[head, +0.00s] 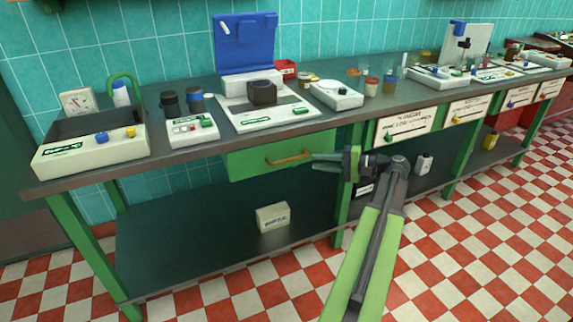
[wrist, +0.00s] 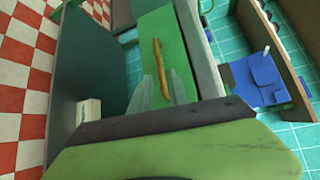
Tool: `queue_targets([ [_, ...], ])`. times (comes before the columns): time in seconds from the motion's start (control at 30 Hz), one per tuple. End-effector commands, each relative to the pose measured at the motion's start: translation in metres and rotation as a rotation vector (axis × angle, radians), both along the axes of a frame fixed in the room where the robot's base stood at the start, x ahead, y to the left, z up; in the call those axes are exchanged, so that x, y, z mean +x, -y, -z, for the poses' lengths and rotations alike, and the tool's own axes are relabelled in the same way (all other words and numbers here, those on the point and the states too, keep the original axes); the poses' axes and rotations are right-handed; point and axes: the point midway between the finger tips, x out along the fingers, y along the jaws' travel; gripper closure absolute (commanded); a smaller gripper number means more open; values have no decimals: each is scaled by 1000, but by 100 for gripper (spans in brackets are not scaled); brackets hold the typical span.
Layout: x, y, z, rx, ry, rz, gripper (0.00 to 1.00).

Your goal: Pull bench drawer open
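The green bench drawer (head: 250,164) sits under the bench top, left of centre in the head view, and looks closed. A copper-brown bar handle (head: 288,158) runs across its front. My gripper (head: 316,157) reaches in from the right, its tips close to the handle's right end. In the wrist view the drawer front (wrist: 166,28) and handle (wrist: 158,62) are ahead, and the lower part of the handle shows between the two pale fingers of my gripper (wrist: 160,88). The fingers are apart. I cannot tell whether they touch the handle.
The bench top (head: 190,150) carries scales, jars and a blue-backed device (head: 245,42). A small white box (head: 273,217) stands on the dark lower shelf (head: 190,250). A green bench leg (head: 343,205) is close to my arm. The checkered floor (head: 480,230) at the right is clear.

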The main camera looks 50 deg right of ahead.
Motion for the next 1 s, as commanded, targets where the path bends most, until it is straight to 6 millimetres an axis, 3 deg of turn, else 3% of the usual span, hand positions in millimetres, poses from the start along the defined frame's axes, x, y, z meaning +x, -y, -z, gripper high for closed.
queue_targets([
  [0.2, 51, -23, 10, -1, 0, -3, 78],
  [0.43, 90, -40, 16, -1, 0, -1, 78],
  [0.6, 101, -44, 17, -1, -1, 1, 78],
  [0.87, 102, -44, 17, -1, -1, 2, 78],
  [1.0, 102, -44, 17, -1, -1, 2, 97],
])
